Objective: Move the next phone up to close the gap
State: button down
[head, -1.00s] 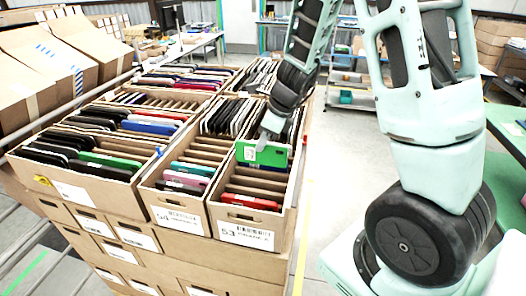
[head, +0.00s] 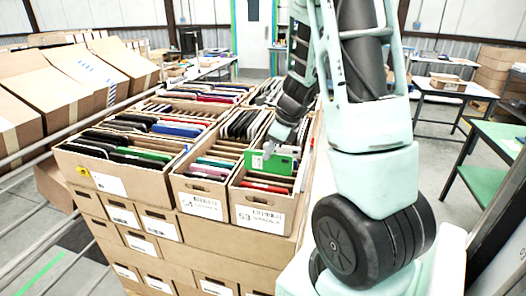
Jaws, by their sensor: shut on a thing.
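My gripper (head: 268,150) is at the right-hand front carton, labelled 53 (head: 262,216). It is shut on a green phone (head: 274,163), which stands upright, broad face toward me, in the upper part of this carton. Whether the phone's lower edge rests in a slot is hidden. A red phone (head: 264,187) sits in the same carton nearer the front, with bare dividers between it and the green phone. Dark phones stand behind the gripper, partly hidden by my arm.
Carton 54 (head: 203,208) stands beside it on the left, with teal and dark phones. A wider carton (head: 120,184) further left holds black, green and blue phones. Empty brown cartons (head: 90,75) lean at the left. A green-topped table (head: 492,165) stands at the right.

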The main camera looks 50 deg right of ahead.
aim_at(271, 173)
jog(key=shift+f+b, duration=3.9)
jog(key=shift+f, duration=0.5)
jog(key=shift+f, duration=0.25)
jog(key=c, duration=1.3)
grip_release()
jog(key=shift+c, duration=0.2)
jog(key=v, duration=1.7)
jog(key=shift+s+d+r+p, duration=0.1)
jog(key=shift+s+r+p, duration=0.1)
jog(key=shift+p, duration=0.2)
